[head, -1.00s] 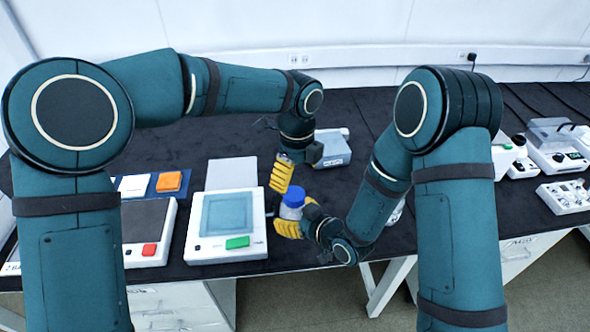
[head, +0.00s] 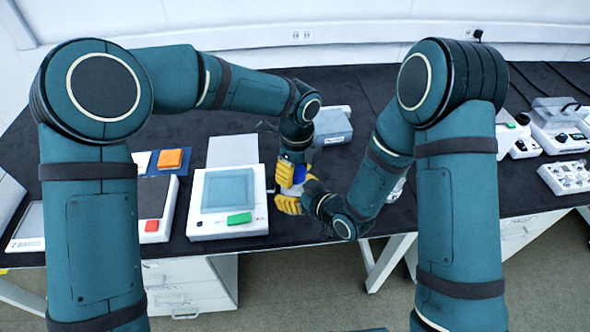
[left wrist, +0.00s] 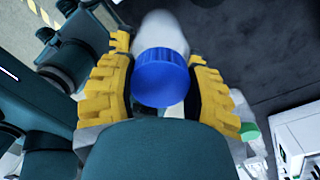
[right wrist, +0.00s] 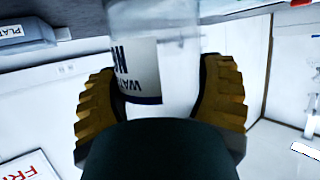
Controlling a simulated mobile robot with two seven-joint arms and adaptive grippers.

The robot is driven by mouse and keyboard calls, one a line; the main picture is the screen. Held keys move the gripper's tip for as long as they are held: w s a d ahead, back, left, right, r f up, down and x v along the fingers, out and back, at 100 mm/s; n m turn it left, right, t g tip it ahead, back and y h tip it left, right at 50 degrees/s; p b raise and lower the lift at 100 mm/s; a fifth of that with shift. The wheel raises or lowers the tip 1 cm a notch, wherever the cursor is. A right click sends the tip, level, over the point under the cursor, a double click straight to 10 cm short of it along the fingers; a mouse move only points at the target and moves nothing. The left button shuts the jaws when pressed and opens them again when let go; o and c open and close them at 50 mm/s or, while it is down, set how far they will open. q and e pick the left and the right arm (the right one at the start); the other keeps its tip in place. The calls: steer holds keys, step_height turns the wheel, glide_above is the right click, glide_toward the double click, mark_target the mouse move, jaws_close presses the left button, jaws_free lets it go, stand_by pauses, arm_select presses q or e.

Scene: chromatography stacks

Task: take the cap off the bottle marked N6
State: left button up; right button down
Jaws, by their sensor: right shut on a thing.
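The bottle has a blue cap (head: 299,173), and its pale body (head: 291,190) shows below in the head view. In the right wrist view the bottle (right wrist: 140,70) carries a white label with dark letters, only partly readable, starting with an N. My right gripper (head: 289,204) is shut on the bottle's body, with a yellow finger on each side. My left gripper (head: 287,175) is at the cap from above. In the left wrist view its yellow fingers stand either side of the cap (left wrist: 161,78), open, with contact unclear.
A white scale-like device (head: 258,220) with a green button stands left of the bottle. A grey-blue box (head: 332,127) lies behind the grippers. White instruments (head: 556,130) stand at the far right. The table's front edge is close to the right gripper.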

arm_select(q)
steer(key=c, duration=0.4)
steer(key=shift+o, duration=0.2)
steer(key=n, duration=0.6)
steer(key=o, duration=1.3)
steer(key=shift+r, duration=2.3)
step_height(320, 180, up, 3)
steer(key=shift+w+d+r+m, duration=0.1)
steer(key=shift+d+r+m, duration=0.05)
steer(key=shift+m, duration=0.55)
steer(key=shift+f, duration=3.95)
